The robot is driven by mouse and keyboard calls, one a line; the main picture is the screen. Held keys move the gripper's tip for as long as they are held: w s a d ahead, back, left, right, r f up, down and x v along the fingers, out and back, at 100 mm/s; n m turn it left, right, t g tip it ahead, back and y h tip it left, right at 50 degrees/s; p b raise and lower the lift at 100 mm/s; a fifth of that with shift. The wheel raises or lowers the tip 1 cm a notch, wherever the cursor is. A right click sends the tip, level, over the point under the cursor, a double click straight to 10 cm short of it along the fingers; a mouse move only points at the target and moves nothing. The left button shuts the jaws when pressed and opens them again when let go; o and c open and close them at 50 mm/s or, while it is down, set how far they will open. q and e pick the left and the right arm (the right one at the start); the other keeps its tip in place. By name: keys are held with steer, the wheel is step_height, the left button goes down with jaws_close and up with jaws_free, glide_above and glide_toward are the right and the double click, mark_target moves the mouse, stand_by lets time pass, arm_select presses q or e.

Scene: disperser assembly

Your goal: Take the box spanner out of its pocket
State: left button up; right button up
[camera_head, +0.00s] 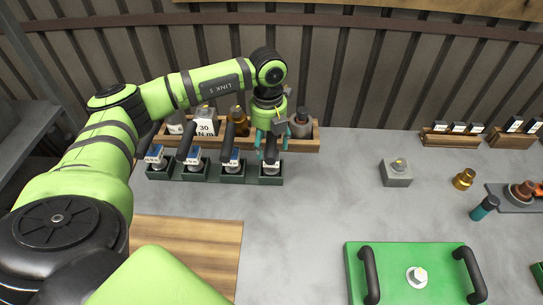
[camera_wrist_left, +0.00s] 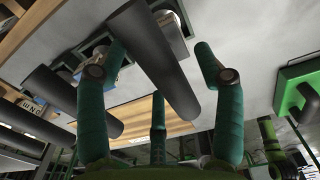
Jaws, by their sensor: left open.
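Several tools with thick dark handles stand in a row of dark green pockets (camera_head: 205,177), each with a small label. The labels are too small to read, so I cannot tell by name which is the box spanner. My left gripper (camera_head: 270,140) is above the right-end pocket, pointing down, its fingers around the upper part of the tool there (camera_head: 271,157). In the left wrist view, a dark grey cylindrical handle (camera_wrist_left: 158,62) lies between the spread fingers of my left gripper (camera_wrist_left: 160,78), with visible gaps beside it. My right gripper is not in view.
A wooden rack (camera_head: 305,140) with bottles and a "30 Nm" block (camera_head: 206,124) stands close behind the pockets. A grey block (camera_head: 396,174), a brass part (camera_head: 464,178) and a green plate with handles (camera_head: 416,270) are to the right. The middle grey table is clear.

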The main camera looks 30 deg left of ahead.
arm_select(q)
jaws_close()
steer(key=shift+r, duration=0.1)
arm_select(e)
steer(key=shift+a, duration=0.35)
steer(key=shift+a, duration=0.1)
